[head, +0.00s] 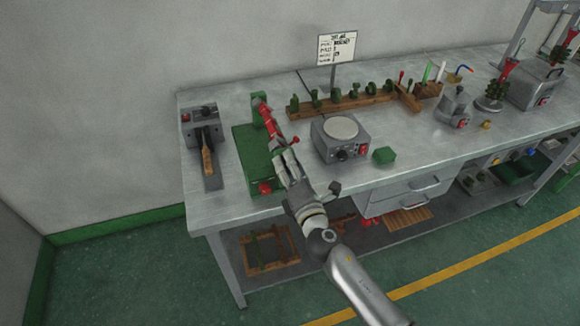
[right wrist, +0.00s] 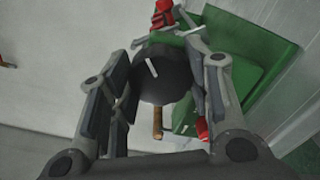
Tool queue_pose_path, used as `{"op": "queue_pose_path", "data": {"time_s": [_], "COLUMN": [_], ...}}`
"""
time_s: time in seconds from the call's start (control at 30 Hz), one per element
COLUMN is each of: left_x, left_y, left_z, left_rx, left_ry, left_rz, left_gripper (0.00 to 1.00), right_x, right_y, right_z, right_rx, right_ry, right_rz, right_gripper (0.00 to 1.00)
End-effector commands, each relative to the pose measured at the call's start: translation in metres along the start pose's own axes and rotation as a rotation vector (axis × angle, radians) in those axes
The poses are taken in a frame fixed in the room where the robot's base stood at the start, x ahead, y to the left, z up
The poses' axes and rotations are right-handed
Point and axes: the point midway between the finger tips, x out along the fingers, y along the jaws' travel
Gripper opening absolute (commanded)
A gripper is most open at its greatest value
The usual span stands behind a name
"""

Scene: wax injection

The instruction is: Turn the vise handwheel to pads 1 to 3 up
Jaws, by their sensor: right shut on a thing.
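The vise stands on the left part of the bench, with a green base (head: 247,148) and red parts (head: 266,118) on top. In the right wrist view its green body (right wrist: 265,45) lies behind and to the right. The handwheel is a dark round disc (right wrist: 163,85) with a white line on its face and a brown handle (right wrist: 157,122) pointing down in that view. My right gripper (head: 283,160) is at the near end of the vise, its fingers on either side of the handwheel and shut on it. The gripper hides the handwheel in the head view. Pad numbers cannot be read.
Left of the vise is a grey device (head: 203,130) with a wooden handle. A small sign (head: 337,47) stands behind.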

Motion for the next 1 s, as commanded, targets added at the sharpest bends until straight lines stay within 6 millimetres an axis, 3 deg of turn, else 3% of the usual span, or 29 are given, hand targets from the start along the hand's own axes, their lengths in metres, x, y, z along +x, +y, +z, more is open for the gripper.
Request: {"op": "queue_pose_path", "data": {"time_s": [1.0], "left_x": [-0.013], "left_y": [0.000], "left_z": [-0.001], "left_rx": [0.000], "left_ry": [0.000], "left_rz": [0.000], "left_gripper": [0.40], "right_x": [-0.001], "right_y": [-0.002], "right_z": [-0.001], "right_rx": [-0.512], "right_ry": [0.004], "right_rz": [-0.003], "right_gripper": [0.21]}}
